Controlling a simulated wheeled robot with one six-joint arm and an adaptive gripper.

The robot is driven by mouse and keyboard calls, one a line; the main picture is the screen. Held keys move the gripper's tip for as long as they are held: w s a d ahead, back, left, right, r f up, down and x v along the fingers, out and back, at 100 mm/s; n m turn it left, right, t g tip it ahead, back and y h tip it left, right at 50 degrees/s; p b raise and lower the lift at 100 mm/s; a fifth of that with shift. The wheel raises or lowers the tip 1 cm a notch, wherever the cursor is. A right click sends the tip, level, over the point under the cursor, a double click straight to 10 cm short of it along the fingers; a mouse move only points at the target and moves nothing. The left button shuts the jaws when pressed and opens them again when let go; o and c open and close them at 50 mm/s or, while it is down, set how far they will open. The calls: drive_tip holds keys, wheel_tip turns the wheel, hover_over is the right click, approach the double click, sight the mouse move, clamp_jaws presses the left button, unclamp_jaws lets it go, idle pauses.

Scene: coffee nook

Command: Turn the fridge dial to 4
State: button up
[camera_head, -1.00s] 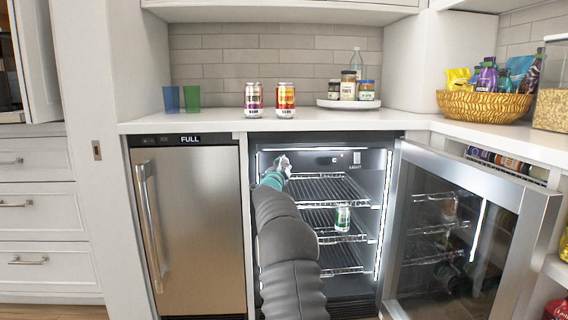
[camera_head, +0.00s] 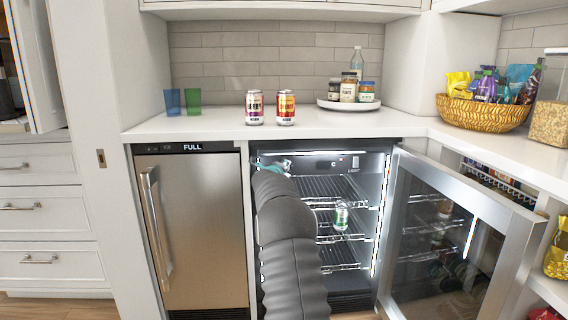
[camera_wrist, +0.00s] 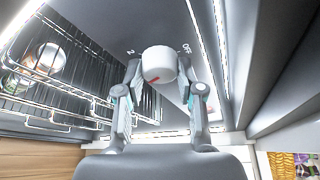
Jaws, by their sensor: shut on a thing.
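The fridge dial (camera_wrist: 159,65) is a white round knob with a red mark on the ceiling panel inside the open fridge (camera_head: 325,164). In the wrist view a "2" is printed to its left and "OFF" to its right. The red mark lies on the side of the knob towards my gripper, slightly left. My gripper (camera_wrist: 158,72) is shut on the dial, one finger on each side. In the head view my gripper (camera_head: 277,166) is mostly hidden behind my arm, and the dial cannot be made out. No "4" is readable.
Wire shelves (camera_head: 327,188) sit below my arm, with a green-and-white can (camera_head: 342,216) on one. The glass fridge door (camera_head: 452,235) stands open at right. A closed steel appliance (camera_head: 195,232) is at left. Two cans (camera_head: 254,108) stand on the counter above.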

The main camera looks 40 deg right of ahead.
drive_tip(key=shift+s+d+m+y+p, duration=0.1)
drive_tip(key=shift+m+y+p, duration=0.7)
drive_tip(key=shift+m, duration=0.7)
drive_tip(key=o, duration=1.1)
drive_tip(key=shift+o, duration=0.2)
drive_tip(key=v, duration=1.2)
